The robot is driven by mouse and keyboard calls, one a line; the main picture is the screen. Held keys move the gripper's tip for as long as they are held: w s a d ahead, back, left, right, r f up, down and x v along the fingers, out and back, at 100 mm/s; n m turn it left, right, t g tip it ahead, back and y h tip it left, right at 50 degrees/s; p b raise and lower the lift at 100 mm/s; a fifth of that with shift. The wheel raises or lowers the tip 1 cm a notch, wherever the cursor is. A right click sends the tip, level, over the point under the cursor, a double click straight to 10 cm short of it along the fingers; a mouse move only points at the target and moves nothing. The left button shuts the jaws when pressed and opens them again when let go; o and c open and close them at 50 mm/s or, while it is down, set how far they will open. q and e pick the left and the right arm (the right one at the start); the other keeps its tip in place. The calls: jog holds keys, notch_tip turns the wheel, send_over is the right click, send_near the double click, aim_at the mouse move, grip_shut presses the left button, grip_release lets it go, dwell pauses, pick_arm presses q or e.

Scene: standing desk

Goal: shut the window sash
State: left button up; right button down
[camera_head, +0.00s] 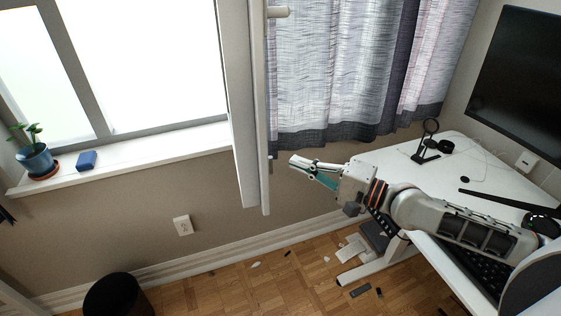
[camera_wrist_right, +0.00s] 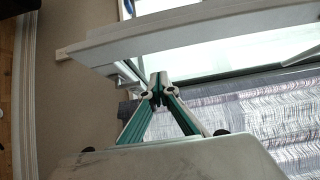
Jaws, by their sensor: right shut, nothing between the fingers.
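The window sash (camera_head: 257,110) is swung open into the room and shows nearly edge-on in the head view, left of the curtain. My right gripper (camera_head: 294,161) is shut and empty, to the right of the sash's lower part, with a small gap in the picture. In the right wrist view, the shut fingertips (camera_wrist_right: 158,84) are in front of the sash (camera_wrist_right: 190,35). My left gripper is not in view.
A plant pot (camera_head: 37,160) and a blue box (camera_head: 87,160) stand on the sill. A curtain (camera_head: 340,70) hangs right of the sash. The white desk (camera_head: 455,180) with a monitor (camera_head: 520,80) is at right. A black bin (camera_head: 118,297) stands below.

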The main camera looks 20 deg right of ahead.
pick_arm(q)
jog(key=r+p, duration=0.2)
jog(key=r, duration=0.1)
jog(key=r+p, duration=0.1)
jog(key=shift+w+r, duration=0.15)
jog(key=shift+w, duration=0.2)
pick_arm(e)
jog(key=a, duration=0.2)
jog(key=w+a, duration=0.1)
jog(key=a, duration=0.2)
jog(key=shift+w, duration=0.15)
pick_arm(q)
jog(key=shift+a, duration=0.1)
pick_arm(e)
jog(key=shift+a, duration=0.1)
